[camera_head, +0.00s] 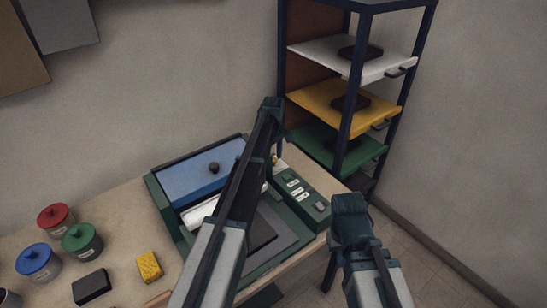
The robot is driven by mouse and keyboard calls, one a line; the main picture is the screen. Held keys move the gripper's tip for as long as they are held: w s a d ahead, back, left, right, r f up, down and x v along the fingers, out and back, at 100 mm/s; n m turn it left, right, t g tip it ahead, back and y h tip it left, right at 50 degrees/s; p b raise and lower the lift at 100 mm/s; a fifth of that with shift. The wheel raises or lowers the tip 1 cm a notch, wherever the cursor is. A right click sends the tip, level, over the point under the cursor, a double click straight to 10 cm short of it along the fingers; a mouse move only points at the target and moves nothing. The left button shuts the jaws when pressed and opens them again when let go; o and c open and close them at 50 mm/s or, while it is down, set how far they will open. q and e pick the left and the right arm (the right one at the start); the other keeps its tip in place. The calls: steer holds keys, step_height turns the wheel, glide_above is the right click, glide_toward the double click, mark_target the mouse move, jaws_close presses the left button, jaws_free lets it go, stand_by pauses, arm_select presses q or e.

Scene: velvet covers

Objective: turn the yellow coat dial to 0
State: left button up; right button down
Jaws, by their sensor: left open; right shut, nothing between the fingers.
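A green machine (308,218) stands on the table, with a control panel along its right side. The panel carries small white labels (293,183) and a grey block-like part (320,207) near its front end. A small yellowish part (275,160) shows at the panel's far end, beside my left arm; I cannot tell whether it is the yellow coat dial, and no dial setting is readable. My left gripper (271,104) is open, reaching over the machine beyond the panel's far end. My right gripper (350,203) is shut and empty, right of the panel's front end.
Red (56,218), blue (38,262) and green (82,241) jars stand at the left. A yellow sponge-like block (149,266) and a black block (91,287) lie near them. A dark rack (362,70) with white, yellow and green shelves stands behind, right of the table.

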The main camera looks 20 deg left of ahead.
mark_target(274, 159)
arm_select(q)
step_height(274, 159, up, 14)
steer(key=p, duration=1.3)
steer(key=shift+p, duration=0.3)
steer(key=shift+f, duration=0.15)
steer(key=s+d+f+m+b, duration=0.3)
steer(key=s+d+m, duration=0.2)
steer(key=s, duration=0.7)
steer(key=s+d+f+m+b, duration=0.4)
steer(key=s+d+m, duration=0.2)
steer(key=s, duration=0.6)
steer(key=s+d+f+m+y+b, duration=0.1)
steer(key=s+d+f+m+b, duration=0.2)
steer(key=s, duration=0.9)
steer(key=d+m, duration=0.2)
steer(key=d, duration=0.1)
steer(key=shift+s+d+f+m+b, duration=0.2)
steer(key=shift+f+m+b, duration=0.1)
steer(key=shift+b, duration=0.1)
